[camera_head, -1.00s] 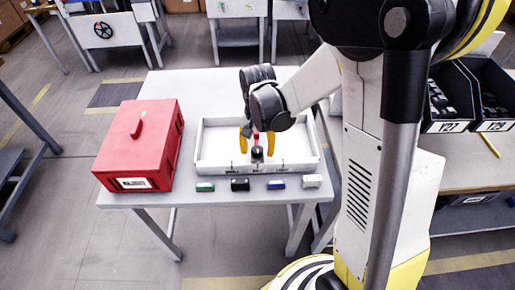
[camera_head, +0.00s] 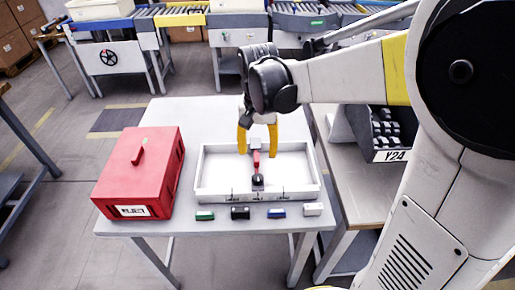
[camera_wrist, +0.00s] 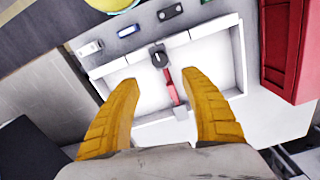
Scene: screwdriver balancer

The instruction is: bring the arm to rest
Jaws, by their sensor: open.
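My gripper (camera_head: 257,150) is open and empty, its two yellow fingers pointing down above the white tray (camera_head: 210,187). A red and black tool, which looks like a screwdriver on a small stand (camera_head: 257,172), is in the tray below the fingers. In the wrist view the fingers (camera_wrist: 160,80) are spread apart, with the red shaft (camera_wrist: 171,90) and black round part (camera_wrist: 159,59) seen between and beyond them. The fingers do not touch the tool there.
A red toolbox (camera_head: 138,172) stands left of the tray on the table (camera_head: 190,120). Small green (camera_head: 204,215), black (camera_head: 240,212), blue (camera_head: 276,212) and white (camera_head: 313,209) blocks line the front edge.

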